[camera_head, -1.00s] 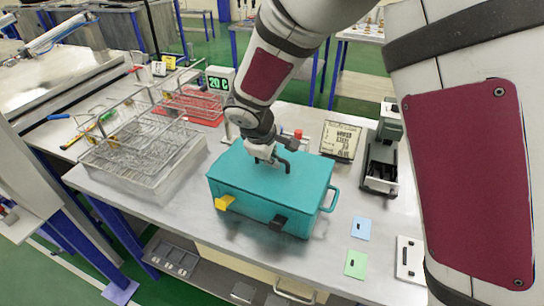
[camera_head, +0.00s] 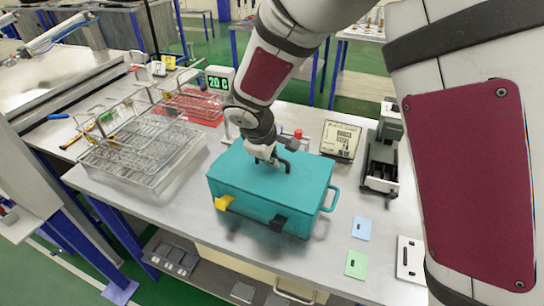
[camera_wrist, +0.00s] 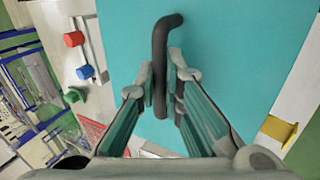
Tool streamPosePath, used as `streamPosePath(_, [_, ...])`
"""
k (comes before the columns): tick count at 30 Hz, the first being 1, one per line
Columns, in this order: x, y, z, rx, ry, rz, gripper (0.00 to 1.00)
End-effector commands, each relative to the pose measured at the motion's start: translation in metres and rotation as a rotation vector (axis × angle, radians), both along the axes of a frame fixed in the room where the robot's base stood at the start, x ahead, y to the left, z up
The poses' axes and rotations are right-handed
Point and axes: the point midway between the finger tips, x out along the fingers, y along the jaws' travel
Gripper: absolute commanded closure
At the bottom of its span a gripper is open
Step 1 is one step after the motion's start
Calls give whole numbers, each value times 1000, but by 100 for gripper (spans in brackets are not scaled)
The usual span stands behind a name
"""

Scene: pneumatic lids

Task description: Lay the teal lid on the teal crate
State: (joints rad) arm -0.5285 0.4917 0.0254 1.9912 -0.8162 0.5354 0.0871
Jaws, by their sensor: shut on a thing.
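The teal lid (camera_head: 235,173) lies flat on top of the teal crate (camera_head: 252,205), and their edges look lined up in the head view. I cannot tell whether a thin gap is left between them. A dark bent handle stands up from the lid; it also shows in the wrist view (camera_wrist: 160,50). My gripper (camera_head: 272,160) is shut on this handle, with a finger on each side of it in the wrist view (camera_wrist: 166,88). The crate has a yellow clip (camera_head: 223,203) and a black clip (camera_head: 278,223) on its front side. The crate's far side is hidden.
A clear rack (camera_head: 150,165) stands to the left of the crate. A labelled box (camera_head: 340,141) and a black-and-grey device (camera_head: 382,160) stand to the right. Blue (camera_head: 361,229) and green (camera_head: 356,264) cards lie at the front right. The table's front edge is close to the crate.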

Motion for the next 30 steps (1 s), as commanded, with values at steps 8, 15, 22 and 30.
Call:
streamPosePath(8, [0,0,-4,0,0,0,100])
streamPosePath(15, [0,0,-5,0,0,0,89])
streamPosePath(22, [0,0,-5,0,0,0,68])
streamPosePath(30, [-1,0,-2,0,0,0,68])
